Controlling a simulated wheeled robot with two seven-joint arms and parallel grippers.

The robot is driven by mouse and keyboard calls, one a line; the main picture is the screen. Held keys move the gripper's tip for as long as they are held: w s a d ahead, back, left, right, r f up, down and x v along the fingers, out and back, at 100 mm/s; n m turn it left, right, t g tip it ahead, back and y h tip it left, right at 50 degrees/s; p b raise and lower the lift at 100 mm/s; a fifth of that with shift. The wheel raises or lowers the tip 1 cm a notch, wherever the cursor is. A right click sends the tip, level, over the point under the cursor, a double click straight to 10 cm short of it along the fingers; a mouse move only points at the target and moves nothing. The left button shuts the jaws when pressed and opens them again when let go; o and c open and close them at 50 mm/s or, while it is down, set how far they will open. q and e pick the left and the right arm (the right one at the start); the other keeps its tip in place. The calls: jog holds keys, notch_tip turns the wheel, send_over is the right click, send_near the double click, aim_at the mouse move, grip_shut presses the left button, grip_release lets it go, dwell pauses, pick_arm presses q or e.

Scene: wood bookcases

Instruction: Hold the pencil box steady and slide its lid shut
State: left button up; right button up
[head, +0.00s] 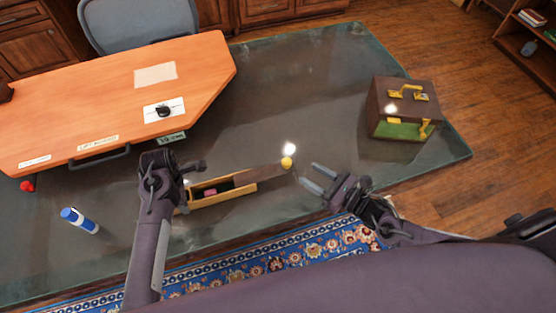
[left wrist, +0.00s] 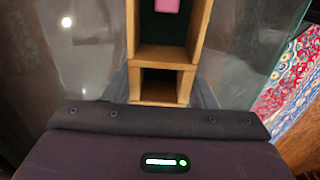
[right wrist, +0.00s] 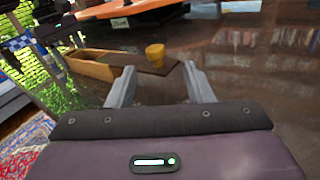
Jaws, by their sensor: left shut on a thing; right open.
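The wooden pencil box (head: 225,194) lies on the glass table, open at the top, with a pink item (head: 210,191) inside. Its dark brown lid (head: 262,173) sticks out far past the box's right end and carries a yellow knob (head: 287,162). My left gripper (head: 189,187) is shut on the box's left end; the left wrist view shows the box (left wrist: 163,53) between its fingers. My right gripper (head: 309,174) is open and empty, just right of the knob. In the right wrist view the knob (right wrist: 155,54) stands ahead, between the open fingers' lines and apart from them.
An orange desk panel (head: 110,100) lies behind the box. A brown and green chest (head: 386,105) stands at the right. The glass between knob and chest is clear.

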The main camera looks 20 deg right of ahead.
aim_at(287, 161)
jog(key=shift+s+d+f+n+t, duration=0.15)
jog(key=shift+s+d+n, duration=0.15)
jog(key=shift+s, duration=0.25)
jog(key=shift+s+d+n+t, duration=0.15)
jog(key=shift+s+n, duration=0.15)
jog(key=shift+s, duration=0.25)
jog(key=x, duration=1.1)
jog(key=shift+w+a, duration=0.25)
jog(key=shift+a, duration=0.05)
grip_shut()
